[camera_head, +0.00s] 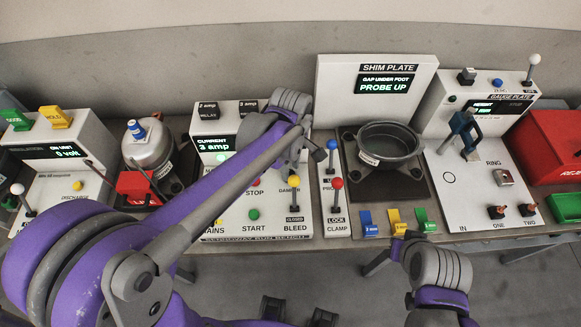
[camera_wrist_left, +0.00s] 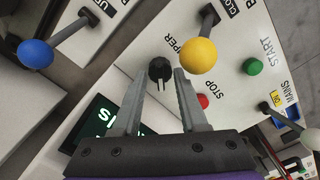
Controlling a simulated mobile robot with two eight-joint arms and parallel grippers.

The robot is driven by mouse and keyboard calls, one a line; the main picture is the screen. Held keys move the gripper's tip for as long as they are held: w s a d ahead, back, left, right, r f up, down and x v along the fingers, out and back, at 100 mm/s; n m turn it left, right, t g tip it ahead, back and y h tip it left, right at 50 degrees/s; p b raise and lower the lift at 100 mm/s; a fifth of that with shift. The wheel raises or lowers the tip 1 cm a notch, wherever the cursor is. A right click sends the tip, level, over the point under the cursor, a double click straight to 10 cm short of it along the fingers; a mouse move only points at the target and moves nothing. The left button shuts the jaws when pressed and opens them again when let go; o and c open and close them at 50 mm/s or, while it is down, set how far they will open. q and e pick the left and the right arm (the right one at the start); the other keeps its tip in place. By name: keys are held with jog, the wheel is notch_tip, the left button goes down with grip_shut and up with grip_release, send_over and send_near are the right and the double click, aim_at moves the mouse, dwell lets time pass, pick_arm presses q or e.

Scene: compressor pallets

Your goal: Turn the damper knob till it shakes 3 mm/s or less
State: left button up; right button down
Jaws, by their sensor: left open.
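The black damper knob (camera_wrist_left: 159,68) stands on the white run bench panel beside a partly covered DAMPER label. My left gripper (camera_wrist_left: 160,78) is open, with its fingertips on either side of the knob's near part; I cannot tell whether they touch it. In the head view the left gripper (camera_head: 303,158) is over the upper right of the bench, and its arm hides the knob there. A lit display (camera_wrist_left: 103,125) with green characters is partly hidden behind the left finger in the wrist view; its reading cannot be made out.
A yellow-balled bleed lever (camera_wrist_left: 198,55) stands close right of the knob. A blue-balled lever (camera_wrist_left: 36,54) is to the left. Green START (camera_wrist_left: 252,66) and red STOP (camera_wrist_left: 203,101) buttons are nearby. The current display (camera_head: 214,147) reads 3 amp. My right arm shows at lower right.

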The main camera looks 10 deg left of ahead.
pick_arm(q)
jog(key=shift+f, duration=0.25)
grip_shut()
